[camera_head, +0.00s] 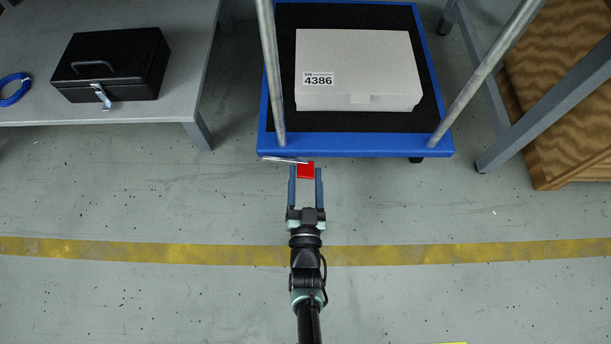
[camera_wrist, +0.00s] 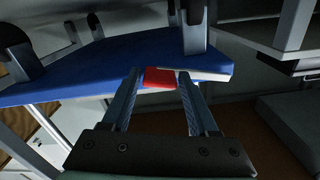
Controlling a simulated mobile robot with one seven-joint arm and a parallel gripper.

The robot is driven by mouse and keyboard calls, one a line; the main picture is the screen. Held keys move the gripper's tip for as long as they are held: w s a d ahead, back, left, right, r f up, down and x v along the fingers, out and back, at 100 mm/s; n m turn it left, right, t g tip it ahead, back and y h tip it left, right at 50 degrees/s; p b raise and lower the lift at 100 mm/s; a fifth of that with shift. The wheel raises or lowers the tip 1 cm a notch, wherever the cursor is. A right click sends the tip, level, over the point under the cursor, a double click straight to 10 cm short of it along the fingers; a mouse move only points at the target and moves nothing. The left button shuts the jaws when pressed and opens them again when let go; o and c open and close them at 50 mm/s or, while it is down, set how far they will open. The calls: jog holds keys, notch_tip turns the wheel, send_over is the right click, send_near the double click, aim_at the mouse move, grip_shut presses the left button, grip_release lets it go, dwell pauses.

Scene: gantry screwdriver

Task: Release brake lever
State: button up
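The brake lever is a flat red pedal (camera_head: 306,171) with a thin silver bar (camera_head: 284,160) beside it, at the near edge of the blue cart (camera_head: 355,146). My gripper (camera_head: 305,174) points at that edge, with one finger on each side of the red pedal. In the wrist view the red pedal (camera_wrist: 158,78) sits between the fingertips of my open gripper (camera_wrist: 160,75). A small gap shows on each side, so the fingers do not appear closed on it. The pedal's far part and its joint under the cart are hidden.
A white box (camera_head: 360,85) labelled 4386 lies on the cart's black mat, between two metal posts. A grey table (camera_head: 95,115) with a black case (camera_head: 112,65) stands at left. A bench leg (camera_head: 545,105) and a brown crate (camera_head: 565,150) are at right.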

grip_shut()
dwell(1.1)
